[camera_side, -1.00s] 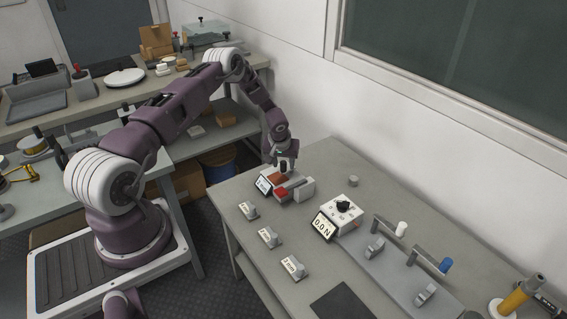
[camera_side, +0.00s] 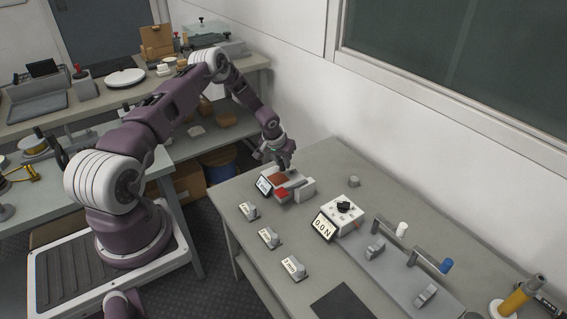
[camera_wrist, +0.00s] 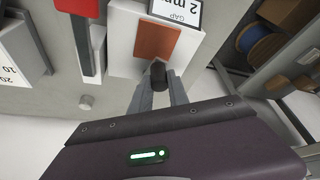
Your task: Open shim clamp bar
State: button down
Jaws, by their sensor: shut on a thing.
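The gap fixture (camera_side: 296,184) stands at the far left of the front table, with a small screen (camera_side: 264,186), a brown pad (camera_side: 280,177) and a red block (camera_side: 282,193). In the wrist view the screen (camera_wrist: 181,12) reads GAP 2 mm beside the brown pad (camera_wrist: 157,40). My gripper (camera_wrist: 158,88) is shut on a black knob (camera_wrist: 158,74) at the pad's near edge. Which part the knob belongs to, and the clamp bar itself, I cannot make out clearly. In the side view my gripper (camera_side: 286,165) is low over the fixture's back.
Several labelled small blocks (camera_side: 269,237) lie along the table's front edge. A white box (camera_side: 346,213) with a dial and a 0.0 N display stands to the right. A grey cylinder (camera_side: 353,181) stands behind. Bare tabletop (camera_side: 325,158) lies behind the fixture.

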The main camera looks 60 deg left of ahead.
jog(key=m, duration=0.1)
jog(key=a+m+h, duration=0.1)
jog(key=m, duration=0.1)
jog(key=w+m+h, duration=0.1)
jog(key=m, duration=0.1)
jog(key=shift+a+t, duration=0.3)
jog(key=shift+a, duration=0.1)
jog(key=m, duration=0.2)
jog(key=m+h, duration=0.1)
jog(key=shift+w+a, duration=0.25)
jog(key=shift+w, duration=0.05)
jog(key=shift+w+a+m+h, duration=0.1)
jog(key=shift+w+m+h, duration=0.2)
jog(key=shift+m, duration=0.6)
jog(key=shift+w+a+m+h, duration=0.15)
jog(key=shift+m+h, duration=0.25)
jog(key=shift+m, duration=0.5)
jog(key=shift+w, duration=0.1)
jog(key=c, duration=1.3)
grip_release()
jog(key=shift+d, duration=0.1)
jog(key=shift+o, duration=0.2)
jog(key=shift+r, duration=0.1)
